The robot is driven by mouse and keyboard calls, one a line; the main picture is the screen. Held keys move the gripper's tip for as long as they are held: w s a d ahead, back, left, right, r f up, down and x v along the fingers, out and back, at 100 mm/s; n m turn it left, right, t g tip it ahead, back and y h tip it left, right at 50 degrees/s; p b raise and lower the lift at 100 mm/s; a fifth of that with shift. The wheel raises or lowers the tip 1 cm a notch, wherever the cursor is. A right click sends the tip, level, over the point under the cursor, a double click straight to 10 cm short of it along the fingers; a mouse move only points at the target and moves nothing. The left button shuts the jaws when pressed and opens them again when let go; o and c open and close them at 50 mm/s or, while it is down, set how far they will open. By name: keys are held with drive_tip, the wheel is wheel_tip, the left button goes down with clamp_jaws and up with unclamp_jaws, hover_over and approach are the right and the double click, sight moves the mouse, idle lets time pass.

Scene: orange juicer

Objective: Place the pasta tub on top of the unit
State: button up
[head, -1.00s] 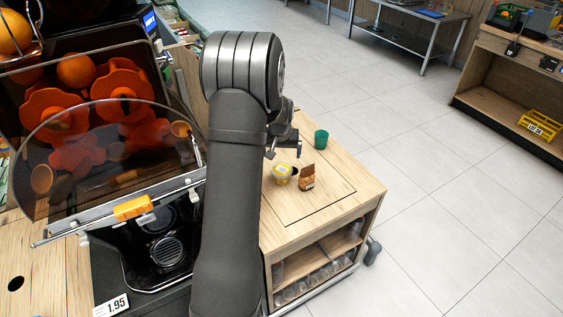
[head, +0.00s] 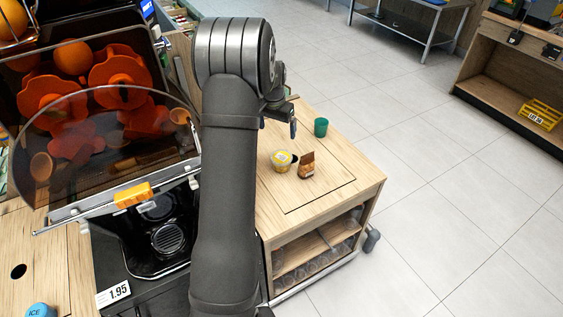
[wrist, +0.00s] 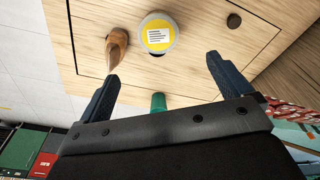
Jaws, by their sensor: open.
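The pasta tub (head: 281,161), a small clear tub with a yellow lid label, stands upright on the wooden unit (head: 330,189). The wrist view shows its round yellow lid (wrist: 157,33) beyond and between my fingertips, touched by neither. My gripper (head: 283,117) is behind and above the tub in the head view, partly hidden by my arm. In the wrist view my gripper (wrist: 161,70) has its two dark blue fingers wide apart with nothing between them.
A dark round hole (head: 294,160) lies by the tub. The orange juicer (head: 105,130) fills the left. The unit's front right top is clear.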

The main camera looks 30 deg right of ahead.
hover_over(282, 156)
drive_tip(key=a, duration=0.1)
drive_tip(key=f, duration=1)
drive_tip(key=shift+s+a+f, duration=0.15)
drive_tip(key=shift+a+f, duration=0.05)
drive_tip(key=shift+f, duration=0.15)
drive_tip(key=shift+d+f, duration=0.2)
drive_tip(key=shift+f, duration=0.7)
drive_tip(key=shift+d+f, duration=0.2)
drive_tip(key=shift+f, duration=0.65)
drive_tip(key=shift+d+f, duration=0.2)
drive_tip(key=shift+f, duration=0.7)
drive_tip(key=c, duration=1.1)
drive_tip(key=s+a+r+n, duration=0.1)
drive_tip(key=s+r, duration=0.3)
drive_tip(key=r, duration=0.8)
drive_tip(key=s+a+r+n, duration=0.1)
drive_tip(key=s+r, duration=0.3)
drive_tip(key=r, duration=0.8)
drive_tip(key=s+a+r+n, duration=0.1)
drive_tip(key=s+a+r, duration=0.1)
drive_tip(key=r, duration=1)
drive_tip(key=shift+s+a, duration=0.35)
drive_tip(key=shift+s, duration=0.55)
